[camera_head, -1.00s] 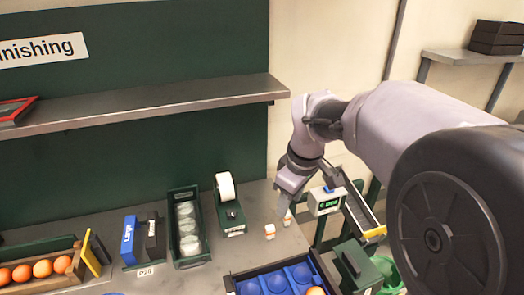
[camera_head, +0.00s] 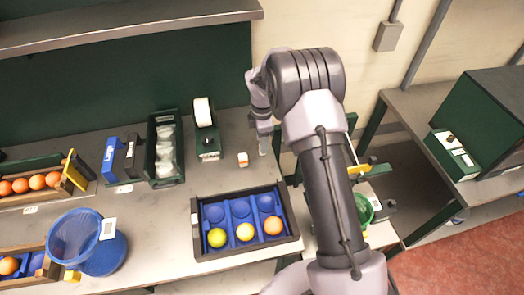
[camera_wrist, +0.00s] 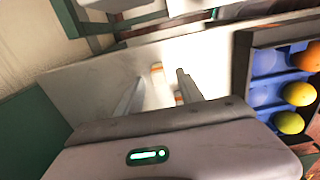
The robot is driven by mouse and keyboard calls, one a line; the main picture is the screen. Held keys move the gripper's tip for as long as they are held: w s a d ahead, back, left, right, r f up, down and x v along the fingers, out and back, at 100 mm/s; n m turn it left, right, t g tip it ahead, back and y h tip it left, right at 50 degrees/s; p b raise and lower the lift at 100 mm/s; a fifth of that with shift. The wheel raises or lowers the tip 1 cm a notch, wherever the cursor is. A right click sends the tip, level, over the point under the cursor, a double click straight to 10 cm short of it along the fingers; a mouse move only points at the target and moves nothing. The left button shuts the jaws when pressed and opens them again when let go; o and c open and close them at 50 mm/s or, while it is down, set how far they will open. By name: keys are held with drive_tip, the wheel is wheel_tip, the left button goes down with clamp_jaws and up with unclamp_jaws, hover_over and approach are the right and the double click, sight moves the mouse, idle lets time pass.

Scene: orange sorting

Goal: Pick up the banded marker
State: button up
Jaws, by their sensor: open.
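Two small white pieces with orange bands show in the wrist view. One banded piece (camera_wrist: 157,70) is long and lies in the gap between my fingers as seen from the wrist; the other (camera_wrist: 179,98) is partly hidden beside the right finger. I cannot tell for sure which is the banded marker. In the head view one small white piece with an orange band (camera_head: 243,160) stands on the bench, just left of my gripper. My gripper (camera_head: 263,146) points down over the bench's right end; in the wrist view my gripper (camera_wrist: 160,78) is open. Contact is not visible.
A blue-celled tray (camera_head: 196,222) with several fruits stands in front of the gripper. A tape dispenser (camera_head: 208,143) and a green bin of clear packs (camera_head: 152,170) stand left. A blue bucket (camera_head: 115,255) is at front left. The bench's right edge is close.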

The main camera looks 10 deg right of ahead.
wheel_tip(320, 180, down, 5)
drive_tip(key=shift+w+f+b, duration=0.1)
drive_tip(key=shift+w+b, duration=0.05)
drive_tip(key=shift+b, duration=0.45)
drive_tip(key=shift+r, duration=0.2)
drive_tip(key=shift+c, duration=1.2)
clamp_jaws()
drive_tip(key=shift+r, duration=0.1)
